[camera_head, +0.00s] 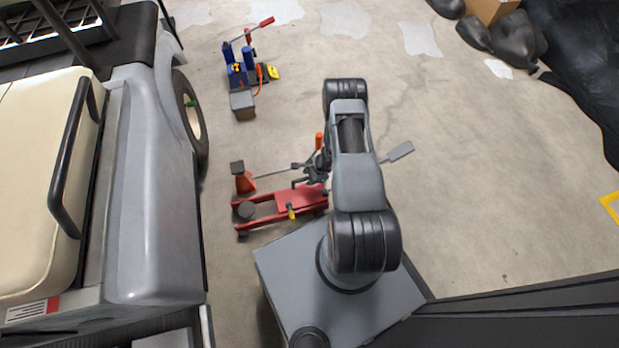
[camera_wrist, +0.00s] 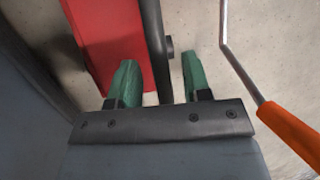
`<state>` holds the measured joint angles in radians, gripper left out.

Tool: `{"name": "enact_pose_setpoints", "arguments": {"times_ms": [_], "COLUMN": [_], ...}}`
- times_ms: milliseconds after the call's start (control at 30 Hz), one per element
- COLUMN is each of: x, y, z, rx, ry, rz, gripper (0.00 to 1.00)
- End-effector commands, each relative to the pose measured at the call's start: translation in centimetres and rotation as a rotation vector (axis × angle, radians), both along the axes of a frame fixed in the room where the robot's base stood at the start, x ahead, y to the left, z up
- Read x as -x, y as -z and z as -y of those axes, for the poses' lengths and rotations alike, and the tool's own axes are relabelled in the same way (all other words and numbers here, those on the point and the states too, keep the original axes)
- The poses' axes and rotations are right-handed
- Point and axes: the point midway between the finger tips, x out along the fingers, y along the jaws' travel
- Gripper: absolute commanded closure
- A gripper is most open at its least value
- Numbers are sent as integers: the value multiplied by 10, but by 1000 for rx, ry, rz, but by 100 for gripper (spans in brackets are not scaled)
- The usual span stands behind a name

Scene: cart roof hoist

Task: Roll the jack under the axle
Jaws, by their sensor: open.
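The red floor jack (camera_head: 300,199) lies on the floor right of the cart, its wheeled front toward the cart; its red body also shows in the wrist view (camera_wrist: 105,40). My gripper (camera_wrist: 160,75) is open, its green fingertips over the jack. A dark bar (camera_wrist: 153,40) beside the red body shows between the fingers; I cannot tell whether they touch it. In the head view my arm partly hides the gripper and the jack's rear end. The grey golf cart (camera_head: 150,190) stands at left with a wheel (camera_head: 190,110) showing. The axle is hidden under it.
A small red stand (camera_head: 243,178) with a dark top is near the jack's front. A thin rod with an orange grip (camera_wrist: 290,133) lies right of my fingers. A blue device (camera_head: 238,75) stands farther back. Dark bags (camera_head: 513,38) are far right. Open floor lies right.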

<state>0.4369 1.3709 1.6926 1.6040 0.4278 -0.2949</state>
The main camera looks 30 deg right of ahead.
Motion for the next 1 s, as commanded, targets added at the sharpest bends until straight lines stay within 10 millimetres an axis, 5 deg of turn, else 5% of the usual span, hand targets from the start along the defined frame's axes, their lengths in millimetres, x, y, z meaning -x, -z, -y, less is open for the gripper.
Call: {"name": "enact_pose_setpoints", "arguments": {"times_ms": [333, 767, 1000], "x": [0, 0, 0], "y": [2, 2, 2], "z": [-1, -1, -1], "rx": [0, 0, 0], "ry": [0, 0, 1], "rz": [0, 0, 0], "gripper": [57, 98, 100]}}
